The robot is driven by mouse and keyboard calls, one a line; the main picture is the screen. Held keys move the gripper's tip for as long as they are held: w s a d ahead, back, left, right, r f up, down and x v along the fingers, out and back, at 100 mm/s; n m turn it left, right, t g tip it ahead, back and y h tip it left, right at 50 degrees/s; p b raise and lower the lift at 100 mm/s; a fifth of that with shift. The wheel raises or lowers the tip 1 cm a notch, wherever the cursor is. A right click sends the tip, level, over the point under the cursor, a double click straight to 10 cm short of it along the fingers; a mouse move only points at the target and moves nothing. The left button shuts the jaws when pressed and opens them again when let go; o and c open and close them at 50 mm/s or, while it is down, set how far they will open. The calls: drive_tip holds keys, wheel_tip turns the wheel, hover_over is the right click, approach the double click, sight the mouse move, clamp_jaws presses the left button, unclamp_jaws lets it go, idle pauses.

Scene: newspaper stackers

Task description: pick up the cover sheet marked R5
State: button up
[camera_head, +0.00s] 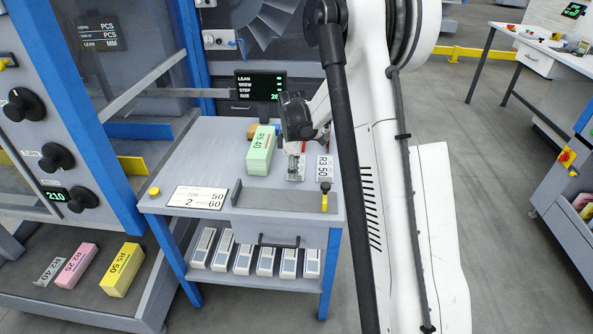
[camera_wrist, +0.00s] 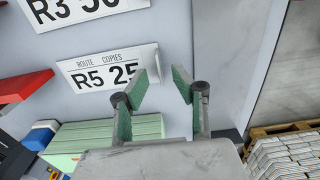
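The white cover sheet marked R5 25 (camera_wrist: 96,72) lies flat on the grey table in the wrist view. In the head view a pale sheet (camera_head: 295,172) lies below my gripper, its print mostly hidden. My gripper (camera_wrist: 162,84) is open and empty, its green-padded fingers at the sheet's right end. One fingertip overlaps the sheet's lower right corner in the picture; I cannot tell if it touches. In the head view my gripper (camera_head: 296,148) hangs over the table. A sheet marked R3 50 (camera_head: 325,168) lies to the right; it also shows in the wrist view (camera_wrist: 85,8).
A green bundle marked R5 40 (camera_head: 261,150) stands left of the sheets. A white number card (camera_head: 197,197) lies at the table's front left. A screen (camera_head: 260,86) is behind. A red part (camera_wrist: 25,86) shows in the wrist view.

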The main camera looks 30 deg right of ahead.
drive_tip(key=shift+f, duration=0.6)
drive_tip(key=shift+c, duration=0.2)
clamp_jaws()
drive_tip(key=shift+r, duration=0.1)
